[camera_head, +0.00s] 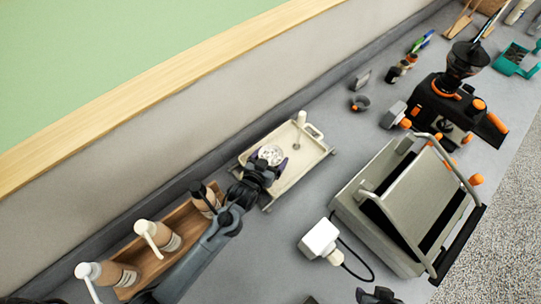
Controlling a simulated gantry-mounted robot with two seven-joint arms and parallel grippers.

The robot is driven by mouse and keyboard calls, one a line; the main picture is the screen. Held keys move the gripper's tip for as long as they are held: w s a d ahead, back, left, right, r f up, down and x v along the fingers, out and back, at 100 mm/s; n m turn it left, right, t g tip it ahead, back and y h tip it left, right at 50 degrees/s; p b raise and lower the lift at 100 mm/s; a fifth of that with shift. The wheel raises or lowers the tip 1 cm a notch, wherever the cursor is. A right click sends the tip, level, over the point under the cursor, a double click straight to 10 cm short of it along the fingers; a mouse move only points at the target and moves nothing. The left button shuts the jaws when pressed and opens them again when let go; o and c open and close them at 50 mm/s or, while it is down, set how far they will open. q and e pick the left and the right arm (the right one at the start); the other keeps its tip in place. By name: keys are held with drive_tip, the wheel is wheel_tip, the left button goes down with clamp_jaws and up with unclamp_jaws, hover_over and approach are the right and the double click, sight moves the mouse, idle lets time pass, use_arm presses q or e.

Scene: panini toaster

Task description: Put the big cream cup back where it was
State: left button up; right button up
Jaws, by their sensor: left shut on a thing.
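My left gripper (267,168) reaches in from the lower left and is over the left part of a cream tray-like stand (311,161). It is shut on a pale round cup (271,154), seen from above with a mottled, whitish top. The fingers and wrist hide much of the cup, so I cannot tell whether it touches the stand. I see no other big cream cup. A dark shape at the bottom edge looks like my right gripper (378,296); its jaws are not clear.
A wooden box (150,262) with pump bottles (158,235) stands beside my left arm. The panini toaster (405,205) stands at the right, with a white box and cable (320,240) by it. A black and orange grinder (455,95) is behind. Grey counter shows between stand and toaster.

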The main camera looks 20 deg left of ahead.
use_arm(q)
drive_tip(key=shift+f, duration=0.1)
drive_tip(key=o, duration=1)
drive_tip(key=shift+r, duration=0.2)
drive_tip(key=v, duration=1.2)
drive_tip(key=shift+d, duration=0.1)
